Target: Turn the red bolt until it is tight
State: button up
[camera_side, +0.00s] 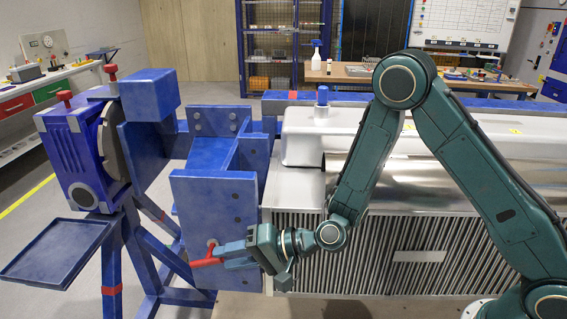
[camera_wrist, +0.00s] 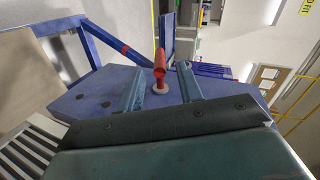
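The red bolt (camera_side: 207,261) sticks out of the lower part of the blue jig plate (camera_side: 207,205), with a pale round collar at its base. In the wrist view the red bolt (camera_wrist: 160,64) stands up from the plate (camera_wrist: 104,86) between my two fingers. My gripper (camera_side: 222,256) is level with the bolt, its fingers pointing left at the plate. In the wrist view my gripper (camera_wrist: 161,72) is open, with a gap visible on each side of the bolt. Whether a finger touches the bolt's far end cannot be told.
A ribbed grey metal machine body (camera_side: 370,250) stands right beside the plate, under my arm. A blue-purple unit (camera_side: 85,155) with red knobs stands at the left, above an empty blue tray (camera_side: 55,255). Blue frame legs (camera_side: 113,270) run below the plate.

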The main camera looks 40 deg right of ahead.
jog(key=shift+v, duration=1.1)
jog(key=shift+a, duration=0.1)
